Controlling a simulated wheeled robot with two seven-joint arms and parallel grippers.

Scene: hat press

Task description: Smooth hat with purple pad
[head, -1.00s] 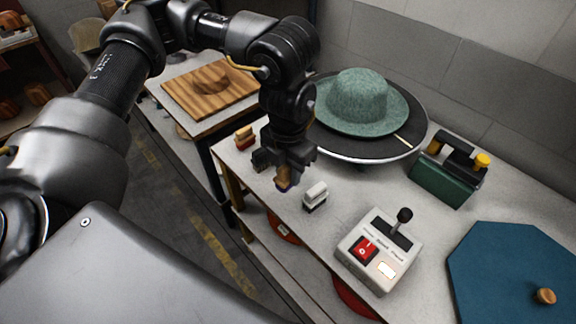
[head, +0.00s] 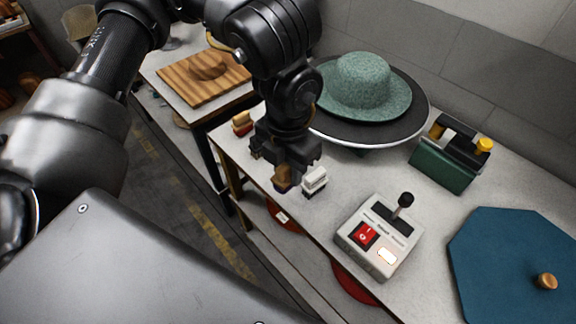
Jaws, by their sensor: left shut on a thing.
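The green felt hat (head: 364,84) sits brim down on a round dark turntable (head: 412,121) at the back of the bench. My left gripper (head: 284,172) points down in front of the turntable, near the bench's front edge. It is shut on a small wooden-handled pad (head: 283,180), whose dark purplish underside barely shows. The pad is apart from the hat. The jaws hide part of the handle, and my arm covers part of the turntable's left side. My right gripper is not in view.
A control box (head: 379,236) with red switch and lever, a green holder (head: 443,164) and a blue lid-like board (head: 515,262) occupy the right. A wooden board (head: 200,81) lies on the left table.

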